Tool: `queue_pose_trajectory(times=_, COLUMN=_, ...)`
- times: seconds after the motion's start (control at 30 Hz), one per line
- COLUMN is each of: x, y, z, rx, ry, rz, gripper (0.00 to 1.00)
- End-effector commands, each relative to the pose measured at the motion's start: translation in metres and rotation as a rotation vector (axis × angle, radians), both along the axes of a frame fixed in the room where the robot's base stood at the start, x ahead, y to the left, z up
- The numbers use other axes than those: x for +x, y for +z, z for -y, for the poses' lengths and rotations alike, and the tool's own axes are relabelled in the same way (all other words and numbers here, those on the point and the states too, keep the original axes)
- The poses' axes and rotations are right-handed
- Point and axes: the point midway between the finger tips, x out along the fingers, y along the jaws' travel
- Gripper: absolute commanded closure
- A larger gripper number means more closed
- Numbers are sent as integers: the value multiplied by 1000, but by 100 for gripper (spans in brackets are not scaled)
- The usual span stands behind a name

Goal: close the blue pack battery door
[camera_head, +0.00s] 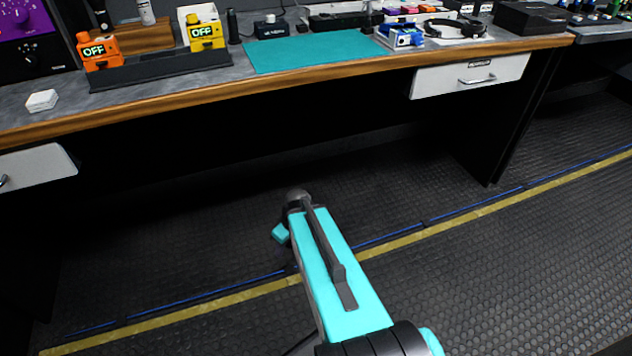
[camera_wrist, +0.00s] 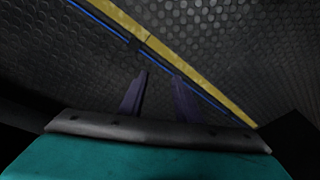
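A blue and white pack (camera_head: 400,37) sits on the desk at the right edge of the teal mat in the head view. It is small there, and I cannot tell how its battery door stands. My gripper shows in the wrist view (camera_wrist: 159,82) with two dark fingers apart and nothing between them. It points down at the floor, in front of the desk and well away from the pack. In the head view my arm reaches forward below the desk edge, and the fingers are not clearly visible.
The desk (camera_head: 225,90) has a wooden front edge. An orange pack (camera_head: 100,52) and a yellow pack (camera_head: 206,30), both reading OFF, stand at the left. A teal mat (camera_head: 310,50) lies mid-desk. Headphones (camera_head: 455,28) lie right of the blue pack. Drawers hang below. The floor is clear.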

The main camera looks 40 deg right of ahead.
Motion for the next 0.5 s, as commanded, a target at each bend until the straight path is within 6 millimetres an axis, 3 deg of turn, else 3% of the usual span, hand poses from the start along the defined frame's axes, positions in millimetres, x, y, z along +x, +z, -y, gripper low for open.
queue_pose_trajectory(times=0.03, x=-9, y=-14, z=-16, rx=8, ry=-5, rz=-40, gripper=70)
queue_pose_trajectory(times=0.2, x=-42, y=-54, z=-56, rx=18, ry=-45, rz=-162, gripper=70)
queue_pose_trajectory(times=0.5, x=-114, y=-113, z=-115, rx=-16, ry=-114, rz=-372, gripper=70)
